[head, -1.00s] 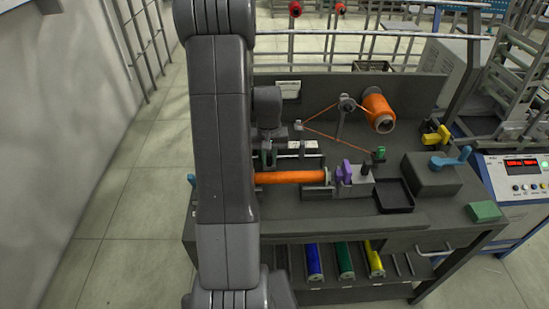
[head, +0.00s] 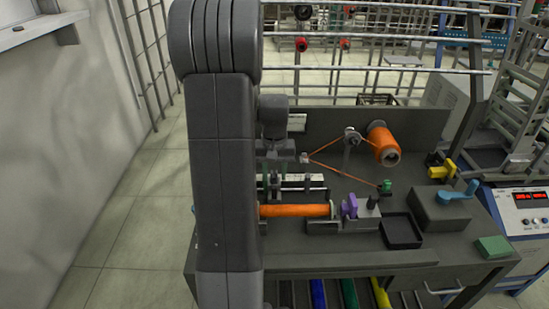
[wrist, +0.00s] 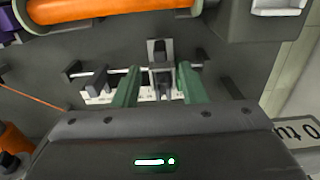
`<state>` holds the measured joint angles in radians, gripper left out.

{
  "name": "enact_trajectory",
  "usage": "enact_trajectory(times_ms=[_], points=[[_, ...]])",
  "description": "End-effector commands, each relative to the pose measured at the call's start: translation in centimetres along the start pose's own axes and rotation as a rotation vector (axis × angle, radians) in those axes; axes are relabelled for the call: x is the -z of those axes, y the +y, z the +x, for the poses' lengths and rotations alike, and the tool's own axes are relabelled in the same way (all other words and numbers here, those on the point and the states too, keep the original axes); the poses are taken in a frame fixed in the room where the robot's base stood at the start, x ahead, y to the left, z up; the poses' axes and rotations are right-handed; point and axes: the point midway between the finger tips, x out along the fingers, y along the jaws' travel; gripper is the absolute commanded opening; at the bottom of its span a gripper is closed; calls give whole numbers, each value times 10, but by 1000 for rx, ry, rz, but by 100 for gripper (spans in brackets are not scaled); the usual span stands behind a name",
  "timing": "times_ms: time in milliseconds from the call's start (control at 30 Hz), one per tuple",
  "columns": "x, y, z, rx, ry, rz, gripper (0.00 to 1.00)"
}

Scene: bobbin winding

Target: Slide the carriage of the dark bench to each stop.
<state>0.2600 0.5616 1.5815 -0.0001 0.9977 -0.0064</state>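The dark bench (head: 380,262) fills the middle of the head view. Its carriage (wrist: 160,66), a grey upright block, sits on a thin rail (wrist: 126,70) in the wrist view. My gripper (wrist: 159,84) has two green fingers spread apart, one to each side of the carriage, with gaps visible. Dark blocks stand on the rail left (wrist: 93,80) and right (wrist: 198,57) of the carriage. A white marked strip (wrist: 100,98) runs along the rail. In the head view my arm hides the left part of the rail.
An orange bobbin (head: 295,210) lies in front of the rail, with a purple clamp (head: 350,206) at its end. An orange thread cone (head: 384,145), a black tray (head: 401,231) and a blue crank (head: 456,193) are to the right. A grey wall (head: 60,150) is at left.

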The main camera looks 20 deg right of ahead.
Motion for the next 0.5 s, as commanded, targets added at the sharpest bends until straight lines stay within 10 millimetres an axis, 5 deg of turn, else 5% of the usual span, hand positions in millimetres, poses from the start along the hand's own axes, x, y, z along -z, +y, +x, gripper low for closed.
enact_trajectory(times_ms=[200,500], points=[[1,0,-44,0,4,0,38],[0,0,-65,0,0,0,38]])
